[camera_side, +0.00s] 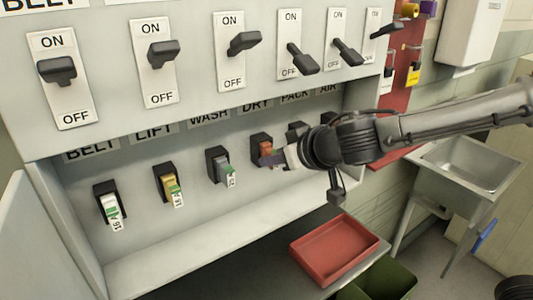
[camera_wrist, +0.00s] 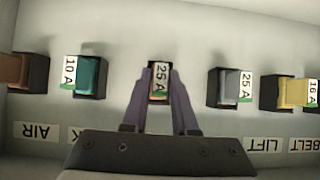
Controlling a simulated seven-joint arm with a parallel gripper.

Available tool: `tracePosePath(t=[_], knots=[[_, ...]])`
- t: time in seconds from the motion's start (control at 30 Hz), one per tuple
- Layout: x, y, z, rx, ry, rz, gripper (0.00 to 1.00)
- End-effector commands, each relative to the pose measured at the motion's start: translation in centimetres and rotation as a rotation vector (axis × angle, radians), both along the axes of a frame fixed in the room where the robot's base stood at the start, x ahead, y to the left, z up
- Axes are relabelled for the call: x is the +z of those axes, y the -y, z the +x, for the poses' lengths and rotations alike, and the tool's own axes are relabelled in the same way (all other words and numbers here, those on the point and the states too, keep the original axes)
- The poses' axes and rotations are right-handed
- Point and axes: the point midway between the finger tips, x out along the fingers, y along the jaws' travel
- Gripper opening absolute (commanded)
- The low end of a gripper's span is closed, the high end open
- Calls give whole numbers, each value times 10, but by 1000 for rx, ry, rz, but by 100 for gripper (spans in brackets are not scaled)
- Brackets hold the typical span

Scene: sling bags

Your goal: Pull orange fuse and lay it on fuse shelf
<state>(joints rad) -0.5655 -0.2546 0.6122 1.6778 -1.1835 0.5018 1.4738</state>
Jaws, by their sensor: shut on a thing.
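The orange fuse (camera_side: 266,149) sits in its dark holder under the DRY label in the side view. In the wrist view the fuse (camera_wrist: 159,78), with a white 25 A tag, lies between my purple fingers. My gripper (camera_side: 277,158) reaches in from the right and is shut on the orange fuse; its fingertips (camera_wrist: 160,85) flank it. The fuse appears to be still at the holder; the depth of its seating is hidden. A pale ledge (camera_side: 185,250) runs along the bottom of the recess, bare where visible.
Neighbouring fuses are grey (camera_side: 222,168), yellow (camera_side: 170,185) and white (camera_side: 108,208) to the left. A teal fuse (camera_wrist: 88,75) is close on the other side. Switches (camera_side: 240,43) line the panel above. A red tray (camera_side: 333,250) stands below right, beside a sink (camera_side: 470,160).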

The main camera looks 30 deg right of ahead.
Motion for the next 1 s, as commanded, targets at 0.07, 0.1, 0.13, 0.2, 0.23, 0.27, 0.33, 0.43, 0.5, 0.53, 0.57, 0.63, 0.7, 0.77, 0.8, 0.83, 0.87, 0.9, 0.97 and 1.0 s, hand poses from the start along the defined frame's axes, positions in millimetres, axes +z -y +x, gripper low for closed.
tracePosePath(t=[0.07,0.1,0.13,0.2,0.23,0.27,0.33,0.43,0.5,0.53,0.57,0.63,0.7,0.77,0.8,0.83,0.87,0.9,0.97,1.0], knots=[[0,0,0,0,0,0,0],[0,0,0,0,0,0,0],[1,0,0,0,1,0,0],[1,0,0,1,1,1,0],[1,0,-1,1,1,1,0],[1,0,-1,1,1,1,0],[1,0,-4,1,1,1,0],[0,0,-8,1,0,1,0],[0,0,-10,1,0,1,0],[1,0,-11,1,1,1,0],[1,0,-12,1,1,1,0],[1,0,-15,1,2,1,0],[1,0,-17,1,1,1,0],[1,0,-19,1,1,0,0],[0,0,-21,1,1,0,0],[1,0,-22,1,1,0,0],[0,0,-23,1,1,0,0],[0,0,-25,1,1,0,0],[0,0,-27,1,0,0,0],[0,0,-28,1,0,-1,0]])
